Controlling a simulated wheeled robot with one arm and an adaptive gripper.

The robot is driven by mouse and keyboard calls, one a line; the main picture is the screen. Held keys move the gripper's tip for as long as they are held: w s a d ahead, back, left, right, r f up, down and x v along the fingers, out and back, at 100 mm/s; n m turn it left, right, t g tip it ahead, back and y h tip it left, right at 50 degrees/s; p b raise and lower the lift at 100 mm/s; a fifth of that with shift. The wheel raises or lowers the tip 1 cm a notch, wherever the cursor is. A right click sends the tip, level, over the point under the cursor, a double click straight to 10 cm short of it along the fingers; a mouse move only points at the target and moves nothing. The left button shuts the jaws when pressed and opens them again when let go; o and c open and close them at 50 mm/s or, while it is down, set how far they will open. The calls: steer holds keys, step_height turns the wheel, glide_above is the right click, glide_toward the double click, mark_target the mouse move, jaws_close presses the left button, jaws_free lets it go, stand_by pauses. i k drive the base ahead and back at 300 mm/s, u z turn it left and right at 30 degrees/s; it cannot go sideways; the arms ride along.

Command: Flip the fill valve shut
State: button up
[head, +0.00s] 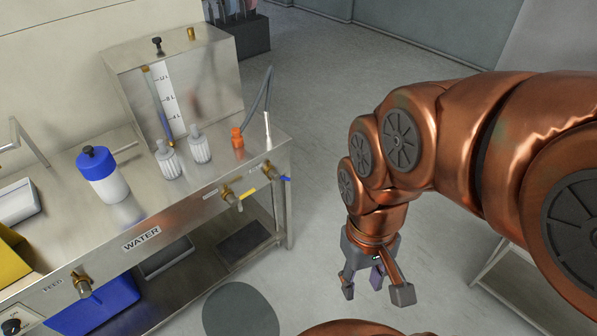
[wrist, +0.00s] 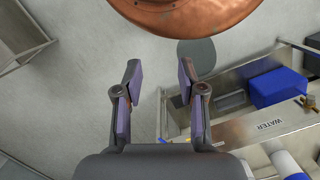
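Several brass valves sit along the front panel of the steel water bench. One (head: 229,196) has a yellow lever pointing right, and one (head: 270,171) near the right corner has a blue lever. The labels by the two right valves are too small to read, so I cannot tell which is the fill valve. My gripper (head: 376,285) hangs over the floor, right of the bench, apart from every valve. In the wrist view its fingers (wrist: 160,80) are spread and empty.
On the bench top stand a steel tank (head: 215,95) with a level scale, a blue-capped bottle (head: 105,178), two white-capped fittings (head: 168,160) and an orange fitting (head: 237,138). A blue bin (head: 95,308) sits below. The floor around my gripper is clear.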

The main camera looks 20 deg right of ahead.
mark_target(274, 174)
steer(key=z, duration=1.1)
steer(key=i, duration=0.65)
steer(key=u, duration=2.1)
